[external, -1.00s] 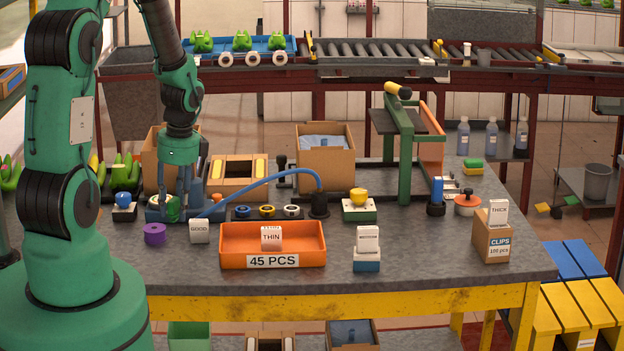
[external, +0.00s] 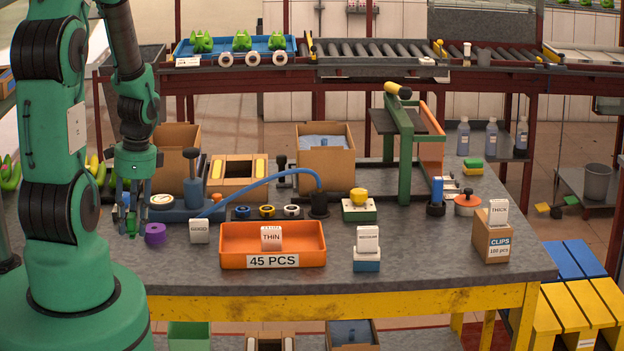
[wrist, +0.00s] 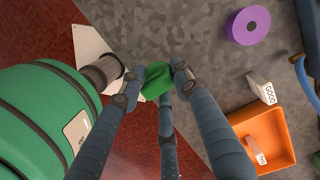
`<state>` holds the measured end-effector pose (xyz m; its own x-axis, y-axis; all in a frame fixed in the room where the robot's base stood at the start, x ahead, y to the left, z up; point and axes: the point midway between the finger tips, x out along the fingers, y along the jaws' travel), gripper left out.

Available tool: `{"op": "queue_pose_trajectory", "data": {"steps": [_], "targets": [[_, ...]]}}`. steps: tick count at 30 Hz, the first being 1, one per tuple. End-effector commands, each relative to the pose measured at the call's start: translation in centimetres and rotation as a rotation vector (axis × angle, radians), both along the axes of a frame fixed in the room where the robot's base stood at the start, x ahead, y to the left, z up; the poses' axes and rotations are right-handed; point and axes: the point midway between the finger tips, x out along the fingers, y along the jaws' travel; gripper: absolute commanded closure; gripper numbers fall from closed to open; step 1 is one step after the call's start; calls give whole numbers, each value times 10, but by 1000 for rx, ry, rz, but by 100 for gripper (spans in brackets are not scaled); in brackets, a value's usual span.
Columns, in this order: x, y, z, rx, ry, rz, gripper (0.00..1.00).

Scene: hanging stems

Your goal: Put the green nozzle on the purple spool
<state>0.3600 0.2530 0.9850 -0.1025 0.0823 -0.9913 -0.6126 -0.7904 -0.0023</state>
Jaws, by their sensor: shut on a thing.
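My gripper (external: 130,224) hangs just left of the purple spool (external: 155,234) in the external view, over the left part of the bench. In the wrist view its fingers (wrist: 157,78) are shut on the green nozzle (wrist: 156,83). The fingers cover part of the nozzle, and it looks held in the air. The purple spool (wrist: 248,25) shows at the upper right of the wrist view. It lies on the bench with its hole facing up, apart from the nozzle and with nothing on it.
A blue pump fixture (external: 192,208) with a round pale top stands behind the spool. The white GOOD block (external: 200,231) is right of the spool, then the orange tray (external: 272,258). The bench edge lies close to the gripper. The bench front is clear.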

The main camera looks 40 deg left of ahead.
Motion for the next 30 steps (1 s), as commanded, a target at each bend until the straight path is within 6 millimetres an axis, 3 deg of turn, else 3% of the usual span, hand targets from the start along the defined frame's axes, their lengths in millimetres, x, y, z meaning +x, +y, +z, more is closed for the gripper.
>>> {"op": "queue_pose_trajectory", "data": {"steps": [8,30], "targets": [[20,14,-3,0,0,0,87],[121,85,-15,-1,1,-1,87]]}}
